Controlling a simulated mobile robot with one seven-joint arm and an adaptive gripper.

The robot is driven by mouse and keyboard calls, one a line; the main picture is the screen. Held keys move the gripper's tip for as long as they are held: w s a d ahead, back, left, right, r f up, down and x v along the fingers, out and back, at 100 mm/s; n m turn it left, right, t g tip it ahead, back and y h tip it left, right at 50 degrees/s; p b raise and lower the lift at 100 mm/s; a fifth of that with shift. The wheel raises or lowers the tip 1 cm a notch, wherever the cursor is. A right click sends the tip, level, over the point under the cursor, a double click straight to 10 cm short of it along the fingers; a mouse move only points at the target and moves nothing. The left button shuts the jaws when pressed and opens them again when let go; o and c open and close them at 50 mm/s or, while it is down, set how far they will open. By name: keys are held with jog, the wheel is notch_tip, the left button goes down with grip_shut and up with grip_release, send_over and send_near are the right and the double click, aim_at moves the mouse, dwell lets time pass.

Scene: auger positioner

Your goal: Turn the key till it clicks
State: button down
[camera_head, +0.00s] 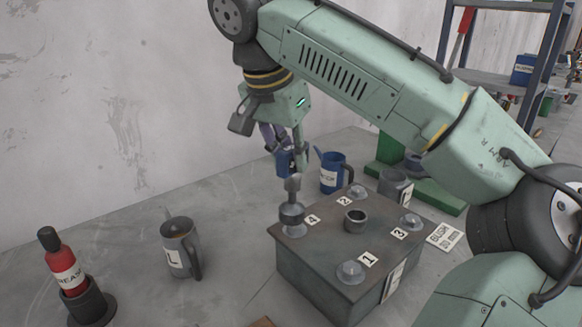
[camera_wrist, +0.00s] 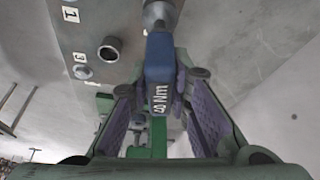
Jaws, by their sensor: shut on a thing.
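The key is a torque wrench (camera_wrist: 160,58) with a blue body marked "40 Nm" and a grey metal head. In the head view its blue part (camera_head: 285,163) sits below my gripper (camera_head: 287,145), partly hidden by the fingers. Its grey head (camera_head: 292,190) points down at the corner marked 4 of a dark metal block (camera_head: 320,265). The head appears seated over bolt 4, which it hides. In the wrist view my gripper (camera_wrist: 162,80) has its purple-padded fingers on both sides of the blue body, shut on it.
The block top carries bolts marked 1 (camera_head: 350,271), 2 (camera_head: 357,191) and 3 (camera_head: 410,221) and a central ring (camera_head: 355,218). A grey jug (camera_head: 180,248), a red grease bottle (camera_head: 65,268) and a blue jug (camera_head: 333,172) stand around it. A wall is behind.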

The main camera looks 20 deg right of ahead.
jog(key=r+n, duration=0.1)
jog(key=n, duration=0.1)
jog(key=r+n+t+y, duration=0.1)
jog(key=r+n, duration=0.2)
jog(key=n, duration=0.1)
jog(key=shift+s+d+r+t+y, duration=0.15)
jog(key=shift+s+d+t+y, duration=0.15)
jog(key=shift+t, duration=0.1)
jog(key=shift+f+b, duration=1.3)
jog(key=shift+f, duration=1.5)
jog(key=shift+p, duration=0.3)
jog(key=shift+f+b, duration=0.45)
jog(key=shift+f, duration=0.3)
jog(key=c, duration=2)
grip_release()
grip_shut()
